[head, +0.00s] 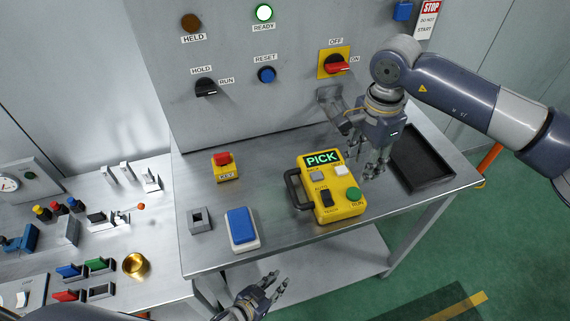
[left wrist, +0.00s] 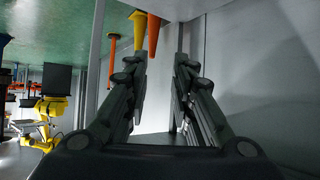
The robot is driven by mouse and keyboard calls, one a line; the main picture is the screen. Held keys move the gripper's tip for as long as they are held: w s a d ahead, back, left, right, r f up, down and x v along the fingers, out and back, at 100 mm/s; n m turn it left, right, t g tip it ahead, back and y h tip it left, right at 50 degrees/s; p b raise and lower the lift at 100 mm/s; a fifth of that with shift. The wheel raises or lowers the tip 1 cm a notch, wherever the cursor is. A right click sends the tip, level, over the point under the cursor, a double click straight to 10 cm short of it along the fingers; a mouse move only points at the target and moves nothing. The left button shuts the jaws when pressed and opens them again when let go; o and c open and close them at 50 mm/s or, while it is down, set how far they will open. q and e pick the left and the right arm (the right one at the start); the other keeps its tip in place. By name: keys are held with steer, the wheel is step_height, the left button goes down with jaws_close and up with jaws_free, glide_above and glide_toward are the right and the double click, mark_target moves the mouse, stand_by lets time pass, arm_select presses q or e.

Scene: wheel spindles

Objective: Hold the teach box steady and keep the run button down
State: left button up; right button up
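The yellow teach box (head: 325,205) lies on the metal table in the head view, with its lit display (head: 321,158) reading PICK. Its green run button (head: 354,194) is at its lower right, with nothing on it. A black handle (head: 293,188) is on its left side. My right gripper (head: 374,170) hangs just right of the box, above the table, fingers pointing down and apart; I see nothing between them. My left gripper (head: 276,284) is in front of the table edge, away from the box. The left wrist view shows its fingers (left wrist: 160,75) apart and empty.
A black tray (head: 421,160) lies right of my right gripper. A blue pad (head: 241,226), a grey socket block (head: 199,219) and a yellow box with a red button (head: 225,167) lie left of the teach box. The panel with switches stands behind. A side bench holds several controls.

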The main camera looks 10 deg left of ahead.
arm_select(q)
steer(key=w+d+r+m+g+h, duration=0.1)
steer(key=w+d+r+m+h, duration=0.15)
steer(key=d+r+h, duration=0.45)
steer(key=w+d+r+m+h, duration=0.15)
steer(key=d+r+m, duration=0.25)
steer(key=d+r, duration=0.7)
steer(key=s+d+r+m+g+h, duration=0.2)
steer(key=s+d+r+m+g, duration=0.1)
steer(key=s+r+m+g, duration=0.3)
steer(key=s+d+r+m+g+h, duration=0.1)
steer(key=s+d+r+m+g, duration=0.25)
steer(key=s+r+g, duration=0.35)
steer(key=m+t+y, duration=0.5)
steer(key=m+y, duration=0.4)
steer(key=y, duration=0.6)
glide_toward(292, 189)
steer(key=f, duration=0.3)
steer(key=d+f, duration=0.1)
steer(key=f, duration=0.3)
steer(key=w+d+f, duration=0.1)
steer(key=f, duration=0.3)
steer(key=shift+s, duration=0.1)
